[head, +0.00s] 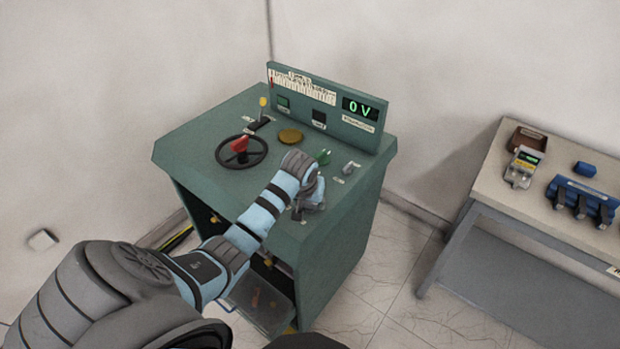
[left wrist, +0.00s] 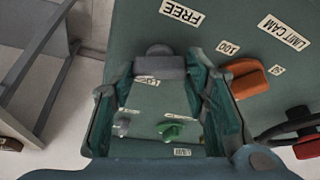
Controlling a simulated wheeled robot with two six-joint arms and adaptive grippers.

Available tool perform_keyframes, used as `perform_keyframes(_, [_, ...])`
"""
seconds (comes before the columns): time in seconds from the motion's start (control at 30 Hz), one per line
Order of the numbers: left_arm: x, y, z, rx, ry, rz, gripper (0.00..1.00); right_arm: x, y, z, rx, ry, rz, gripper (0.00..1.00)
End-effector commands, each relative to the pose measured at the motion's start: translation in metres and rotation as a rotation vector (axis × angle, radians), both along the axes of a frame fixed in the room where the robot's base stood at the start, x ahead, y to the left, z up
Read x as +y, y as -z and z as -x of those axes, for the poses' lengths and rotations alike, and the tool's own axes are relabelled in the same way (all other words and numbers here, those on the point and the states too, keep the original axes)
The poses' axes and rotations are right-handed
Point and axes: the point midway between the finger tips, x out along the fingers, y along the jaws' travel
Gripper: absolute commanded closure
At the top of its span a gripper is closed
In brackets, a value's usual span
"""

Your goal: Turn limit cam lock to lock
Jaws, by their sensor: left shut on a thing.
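The limit cam lock is a grey handle (left wrist: 158,68) on the green console top, between the printed FREE label (left wrist: 180,11) and a smaller label, apparently LOCK (left wrist: 146,82). My left gripper (head: 308,203) reaches down over the console's front right edge. In the left wrist view its two fingers stand on either side of the handle, and the gripper is shut on it. The LIMIT CAM label (left wrist: 283,32) lies to the right. In the head view my gripper hides the handle. My right gripper does not show.
The console (head: 190,155) carries a black handwheel with a red knob (head: 240,145), a brass disc (head: 290,137), a yellow-tipped lever (head: 263,103), and green (head: 323,157) and grey (head: 350,168) switches close to my gripper. A 0 V display (head: 362,108) stands behind. A side table (head: 490,185) is right.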

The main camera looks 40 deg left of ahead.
Motion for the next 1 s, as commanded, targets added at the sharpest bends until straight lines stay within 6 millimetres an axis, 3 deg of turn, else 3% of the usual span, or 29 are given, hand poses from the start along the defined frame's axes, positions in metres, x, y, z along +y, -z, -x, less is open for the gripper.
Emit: perform_keyframes(1.0, [-0.0037, -0.0004, -0.0047, 0.0, -0.944, 0.001, 0.86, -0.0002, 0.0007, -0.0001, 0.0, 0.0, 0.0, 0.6])
